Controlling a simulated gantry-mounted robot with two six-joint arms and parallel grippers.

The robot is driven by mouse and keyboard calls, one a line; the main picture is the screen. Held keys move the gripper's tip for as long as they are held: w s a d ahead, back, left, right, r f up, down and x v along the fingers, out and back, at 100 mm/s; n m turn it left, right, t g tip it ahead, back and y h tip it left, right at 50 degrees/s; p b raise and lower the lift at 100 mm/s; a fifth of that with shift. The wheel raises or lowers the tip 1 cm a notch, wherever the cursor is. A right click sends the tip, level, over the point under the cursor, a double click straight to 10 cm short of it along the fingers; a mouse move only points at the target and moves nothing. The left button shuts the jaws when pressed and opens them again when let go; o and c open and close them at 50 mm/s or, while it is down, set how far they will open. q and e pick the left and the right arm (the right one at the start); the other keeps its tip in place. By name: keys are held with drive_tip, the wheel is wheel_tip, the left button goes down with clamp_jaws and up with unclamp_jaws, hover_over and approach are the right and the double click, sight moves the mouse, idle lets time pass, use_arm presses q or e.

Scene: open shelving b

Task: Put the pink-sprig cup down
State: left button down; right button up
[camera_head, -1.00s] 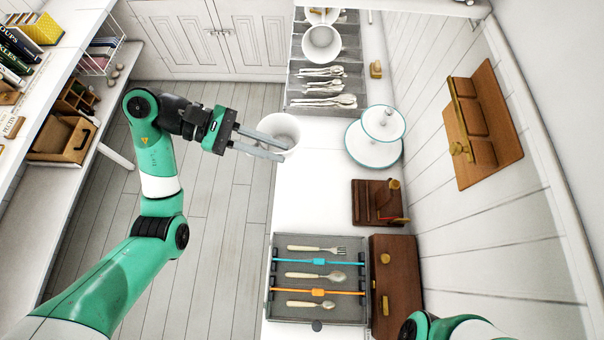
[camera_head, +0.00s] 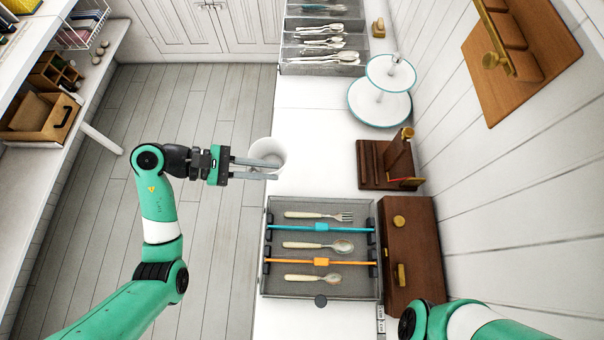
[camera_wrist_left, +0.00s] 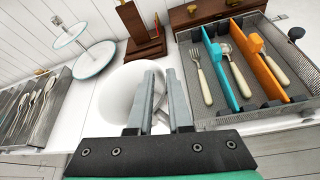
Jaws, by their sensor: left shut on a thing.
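The cup (camera_head: 266,150) is white in the head view, at the left edge of the white counter; no pink sprig shows on the side I see. My left gripper (camera_head: 276,169) is shut on the cup, its two long grey fingers reaching it from the left. In the left wrist view the fingers (camera_wrist_left: 160,90) cover part of the cup (camera_wrist_left: 118,92), whose round opening shows beside them. I cannot tell whether the cup's base touches the counter. My right gripper is out of view; only part of that arm shows at the bottom right.
A mesh cutlery tray (camera_head: 346,289) with coloured dividers lies near the cup. A brown wooden holder (camera_head: 372,165), a wooden box (camera_head: 412,245) and a two-tier stand (camera_head: 355,105) stand to the right. Bare counter (camera_head: 310,130) lies between the cup and the stand.

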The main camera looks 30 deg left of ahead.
use_arm(q)
drive_tip(key=shift+w+d+f+b, duration=0.8)
drive_tip(key=shift+w+d+f, duration=0.2)
drive_tip(key=shift+f, duration=0.75)
drive_tip(key=shift+w+d+f+b, duration=0.8)
drive_tip(key=shift+w+d+f, duration=0.2)
drive_tip(key=shift+f, duration=0.8)
drive_tip(key=shift+w+d+f+b, duration=0.8)
drive_tip(key=shift+w+d+f, duration=0.2)
drive_tip(key=shift+f, duration=0.75)
drive_tip(key=shift+f, duration=0.15)
drive_tip(key=c, duration=0.8)
unclamp_jaws()
drive_tip(key=shift+c, duration=0.2)
